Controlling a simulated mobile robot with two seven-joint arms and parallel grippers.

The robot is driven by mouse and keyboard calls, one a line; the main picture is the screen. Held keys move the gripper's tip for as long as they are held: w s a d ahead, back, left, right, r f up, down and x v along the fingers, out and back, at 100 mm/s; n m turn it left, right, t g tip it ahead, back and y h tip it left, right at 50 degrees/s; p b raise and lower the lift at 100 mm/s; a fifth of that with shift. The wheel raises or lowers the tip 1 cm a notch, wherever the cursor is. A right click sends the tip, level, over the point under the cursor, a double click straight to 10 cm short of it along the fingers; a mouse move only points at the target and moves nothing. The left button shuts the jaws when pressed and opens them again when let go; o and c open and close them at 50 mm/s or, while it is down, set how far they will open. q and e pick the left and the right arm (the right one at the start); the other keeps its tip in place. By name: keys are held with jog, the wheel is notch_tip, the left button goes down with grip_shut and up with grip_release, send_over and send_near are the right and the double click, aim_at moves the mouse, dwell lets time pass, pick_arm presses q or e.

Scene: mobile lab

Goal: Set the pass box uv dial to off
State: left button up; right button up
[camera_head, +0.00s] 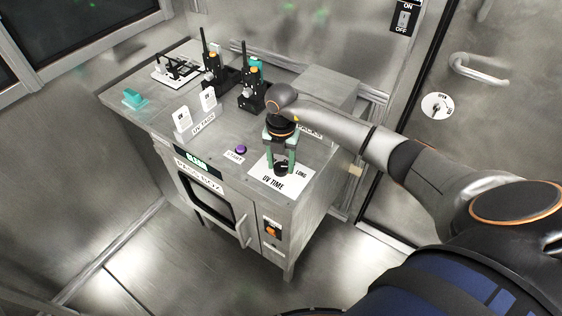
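The black UV time dial (281,169) sits on a white card marked UV TIME and LONG, at the front right of the steel cabinet top. My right gripper (280,160) points down over it, with its green fingers apart on either side of the dial. I see no clear contact between fingers and dial. The dial's pointer is too small and partly hidden to read. The pass box (197,174) is the cabinet's front, with a dark window and a green display above it. My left gripper is out of view.
A purple start button (241,150) lies left of the dial. White UV tags (183,122), black radio-like devices (252,92) and a teal object (134,98) stand on the top. An orange switch (273,230) is on the front. A door (485,130) is at right.

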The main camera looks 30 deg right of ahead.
grip_shut()
